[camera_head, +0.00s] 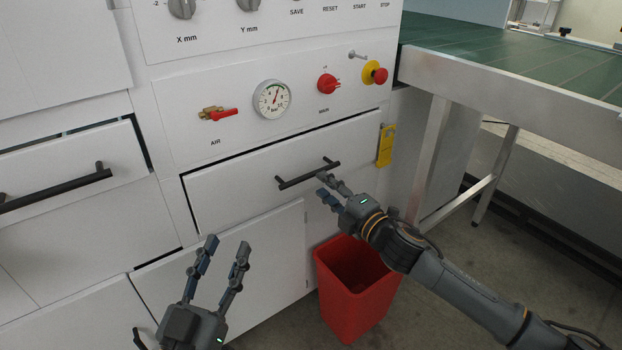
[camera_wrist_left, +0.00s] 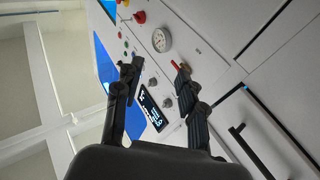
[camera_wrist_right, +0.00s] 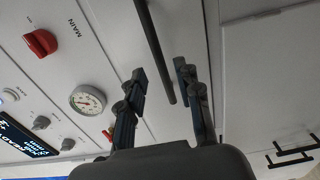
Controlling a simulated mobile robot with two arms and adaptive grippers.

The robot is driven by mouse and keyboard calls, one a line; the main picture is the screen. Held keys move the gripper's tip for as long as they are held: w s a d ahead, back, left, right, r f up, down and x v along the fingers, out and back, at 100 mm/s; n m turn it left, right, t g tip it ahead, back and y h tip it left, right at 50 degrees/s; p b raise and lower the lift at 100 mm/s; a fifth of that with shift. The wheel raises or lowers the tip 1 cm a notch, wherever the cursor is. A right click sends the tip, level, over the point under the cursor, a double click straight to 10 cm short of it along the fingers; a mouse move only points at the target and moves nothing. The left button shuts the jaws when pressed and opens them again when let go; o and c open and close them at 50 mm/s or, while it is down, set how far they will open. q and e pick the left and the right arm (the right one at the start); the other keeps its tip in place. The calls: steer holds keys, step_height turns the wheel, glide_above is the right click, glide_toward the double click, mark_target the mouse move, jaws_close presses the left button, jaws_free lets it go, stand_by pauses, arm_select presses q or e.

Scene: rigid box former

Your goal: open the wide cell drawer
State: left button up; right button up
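A white drawer front (camera_head: 240,190) with a dark bar handle (camera_head: 308,174) sits below the control panel in the head view. It looks shut or nearly so, with a dark gap along its top edge. My right gripper (camera_head: 324,186) is open at the right end of this handle. In the right wrist view, the bar (camera_wrist_right: 155,50) runs down between the fingertips, which are apart; contact cannot be told. My left gripper (camera_head: 226,240) is open and empty, low in front of the cabinet. Another drawer (camera_head: 75,165) with a dark handle (camera_head: 55,190) is at left.
A red bin (camera_head: 355,310) stands on the floor below my right arm. A yellow tag (camera_head: 386,146) hangs right of the drawer. Above are a gauge (camera_head: 272,99), a red air valve (camera_head: 222,114) and knobs. A metal-framed green table (camera_head: 500,65) is at right.

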mark_target(311, 175)
steer(key=b+x, duration=0.1)
steer(key=x, duration=0.4)
steer(key=shift+w+a, duration=0.2)
steer(key=shift+w, duration=0.05)
arm_select(q)
steer(key=s+r+t+h, duration=0.1)
steer(key=s+r+t, duration=0.2)
steer(key=r, duration=0.3)
steer(key=shift+s+r+t+h, duration=0.2)
steer(key=shift+s+t+h, duration=0.15)
steer(key=shift+t, duration=0.45)
arm_select(e)
steer(key=shift+w+a, duration=0.2)
steer(key=shift+w, duration=0.05)
jaws_close()
